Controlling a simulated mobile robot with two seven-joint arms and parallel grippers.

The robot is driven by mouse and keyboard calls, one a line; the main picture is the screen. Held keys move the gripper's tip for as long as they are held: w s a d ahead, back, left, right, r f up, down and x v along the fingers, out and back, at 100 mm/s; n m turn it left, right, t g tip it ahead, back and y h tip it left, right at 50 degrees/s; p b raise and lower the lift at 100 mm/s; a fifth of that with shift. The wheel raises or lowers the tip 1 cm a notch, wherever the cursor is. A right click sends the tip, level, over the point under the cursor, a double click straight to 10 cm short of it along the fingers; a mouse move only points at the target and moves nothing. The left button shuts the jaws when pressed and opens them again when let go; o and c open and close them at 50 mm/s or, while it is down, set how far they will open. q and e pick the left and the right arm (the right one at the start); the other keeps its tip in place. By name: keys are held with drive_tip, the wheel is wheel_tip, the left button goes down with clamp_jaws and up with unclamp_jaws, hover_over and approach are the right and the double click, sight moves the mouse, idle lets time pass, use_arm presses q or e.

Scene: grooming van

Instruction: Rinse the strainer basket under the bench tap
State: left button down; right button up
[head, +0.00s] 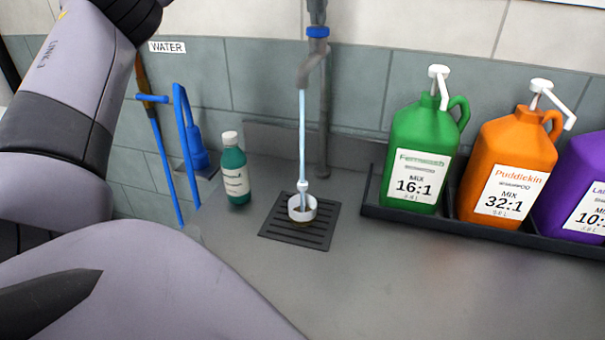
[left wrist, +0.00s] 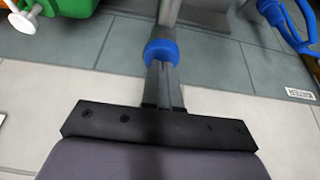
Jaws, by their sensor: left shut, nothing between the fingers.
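The strainer basket (head: 302,210), a small white cup with brown matter inside, sits on the dark slotted drain grate (head: 285,238). A small white piece stands up at its middle. The bench tap (head: 309,68) has a blue collar (head: 318,32), and a stream of water (head: 302,135) falls from its spout into the basket. The collar also shows in the left wrist view (left wrist: 161,52). There my left gripper (left wrist: 161,70) is shut and empty, its fingertips at the collar; I cannot tell whether they touch. My right gripper is not in view.
A teal bottle (head: 234,170) stands left of the grate. Green (head: 420,145), orange (head: 510,160) and purple (head: 575,190) pump jugs stand in a black tray (head: 390,213) at the right. A blue sprayer (head: 197,148) hangs at the left. The front bench is clear.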

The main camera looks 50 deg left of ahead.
use_arm(q)
drive_tip(key=shift+f, duration=0.1)
wheel_tip(320, 180, up, 3)
drive_tip(key=p, duration=0.3)
drive_tip(key=shift+f, duration=0.15)
drive_tip(key=shift+r, duration=2.25)
drive_tip(key=shift+f, duration=0.1)
